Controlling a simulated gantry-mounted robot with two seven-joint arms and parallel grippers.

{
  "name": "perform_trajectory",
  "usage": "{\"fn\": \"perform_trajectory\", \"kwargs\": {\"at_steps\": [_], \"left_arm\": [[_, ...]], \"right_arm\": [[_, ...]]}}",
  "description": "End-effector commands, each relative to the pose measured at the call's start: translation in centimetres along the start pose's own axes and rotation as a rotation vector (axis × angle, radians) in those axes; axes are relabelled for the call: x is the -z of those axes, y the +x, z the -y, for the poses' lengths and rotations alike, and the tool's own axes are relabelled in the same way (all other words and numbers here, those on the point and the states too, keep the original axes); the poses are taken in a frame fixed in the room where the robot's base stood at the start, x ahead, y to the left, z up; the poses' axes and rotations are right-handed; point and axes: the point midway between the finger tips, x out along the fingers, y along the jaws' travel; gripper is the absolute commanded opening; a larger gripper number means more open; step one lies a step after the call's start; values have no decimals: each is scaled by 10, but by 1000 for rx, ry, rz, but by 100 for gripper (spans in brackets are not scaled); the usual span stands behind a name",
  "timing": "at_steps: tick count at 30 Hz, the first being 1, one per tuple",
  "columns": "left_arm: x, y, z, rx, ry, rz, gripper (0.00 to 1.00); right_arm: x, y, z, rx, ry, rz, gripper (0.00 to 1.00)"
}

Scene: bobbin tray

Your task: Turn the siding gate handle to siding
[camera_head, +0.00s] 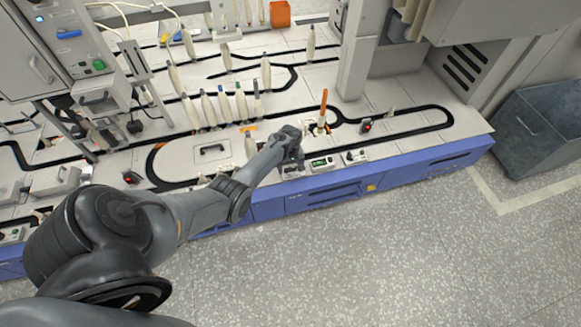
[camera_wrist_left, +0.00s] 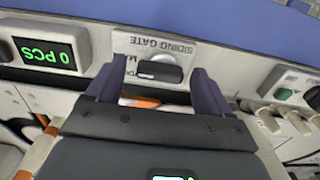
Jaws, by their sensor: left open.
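The siding gate handle (camera_wrist_left: 160,72) is a small dark grip on a light plate marked SIDING GATE (camera_wrist_left: 168,46), seen upside down in the left wrist view. Another label beside the handle is partly covered and reads only in part. My left gripper (camera_wrist_left: 155,85) is open, with one dark finger on each side of the handle; I cannot tell whether either finger touches it. In the head view my left gripper (camera_head: 293,160) is low over the front edge of the bench, and it and the arm hide most of the handle. My right gripper is not in view.
A green 0 PCS counter (camera_wrist_left: 48,55) is beside the plate, also visible in the head view (camera_head: 321,162). A unit with a green button (camera_wrist_left: 283,93) is on the other side. Several bobbins (camera_head: 225,105) and an orange-tipped spindle (camera_head: 322,110) stand behind. The floor in front is clear.

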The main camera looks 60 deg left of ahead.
Motion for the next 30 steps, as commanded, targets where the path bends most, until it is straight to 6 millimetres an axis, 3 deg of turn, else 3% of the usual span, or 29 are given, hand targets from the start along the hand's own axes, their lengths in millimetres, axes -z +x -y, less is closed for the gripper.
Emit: {"fn": "perform_trajectory", "kwargs": {"at_steps": [2, 12, 22, 30], "left_arm": [[0, 0, 0, 0, 0, 0, 76], [0, 0, 0, 0, 0, 0, 25], [0, -1, 0, 0, -47, 1, 25], [0, -2, -1, -1, -214, 4, 25]], "right_arm": [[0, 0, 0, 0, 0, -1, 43], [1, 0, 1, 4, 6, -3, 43], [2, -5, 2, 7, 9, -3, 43], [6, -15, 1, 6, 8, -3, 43]]}}
